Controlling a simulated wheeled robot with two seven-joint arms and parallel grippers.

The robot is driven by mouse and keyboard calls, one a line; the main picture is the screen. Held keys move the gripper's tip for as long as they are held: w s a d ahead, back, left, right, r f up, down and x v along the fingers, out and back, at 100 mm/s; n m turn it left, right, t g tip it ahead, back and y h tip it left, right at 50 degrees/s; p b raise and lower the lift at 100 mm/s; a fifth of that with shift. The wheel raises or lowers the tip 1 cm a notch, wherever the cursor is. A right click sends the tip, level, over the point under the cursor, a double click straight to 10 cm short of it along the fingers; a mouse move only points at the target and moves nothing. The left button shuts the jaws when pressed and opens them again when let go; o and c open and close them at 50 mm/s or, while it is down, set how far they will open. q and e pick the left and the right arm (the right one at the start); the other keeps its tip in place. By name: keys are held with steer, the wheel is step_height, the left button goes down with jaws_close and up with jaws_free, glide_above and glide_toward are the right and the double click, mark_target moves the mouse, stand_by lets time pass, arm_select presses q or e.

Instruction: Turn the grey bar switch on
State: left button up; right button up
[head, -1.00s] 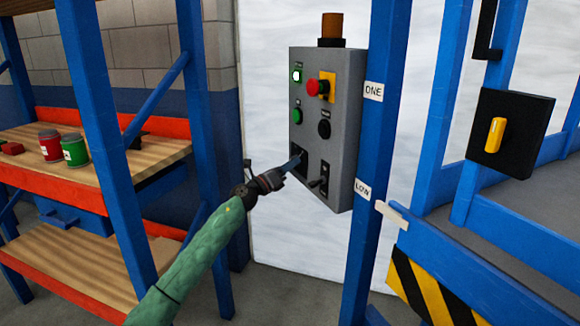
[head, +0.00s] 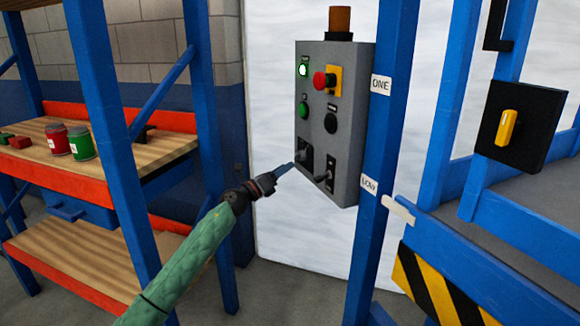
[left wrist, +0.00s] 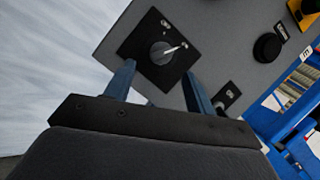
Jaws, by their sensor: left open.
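The grey bar switch (left wrist: 163,52) is a round grey knob on a black square plate, at the lower left of a grey panel. In the left wrist view its pale pointer line aims right and slightly up, toward one of two small white marks on the plate; I cannot read them. In the head view the switch (head: 305,156) is small, and its bar's angle is unclear. My left gripper (left wrist: 160,84) is open and empty, its fingers apart below the knob in the wrist view. In the head view it (head: 284,170) is just left of and below the switch. My right gripper is out of view.
The panel (head: 345,75) also carries a lit green button (head: 303,70), a red knob (head: 320,81) on yellow, a black knob (head: 330,122) and a small lever (head: 322,177) close by. A blue post (head: 378,200) stands right of it. Left is a shelf with cans (head: 80,143).

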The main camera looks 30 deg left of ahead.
arm_select(q)
steer(key=shift+v, duration=0.95)
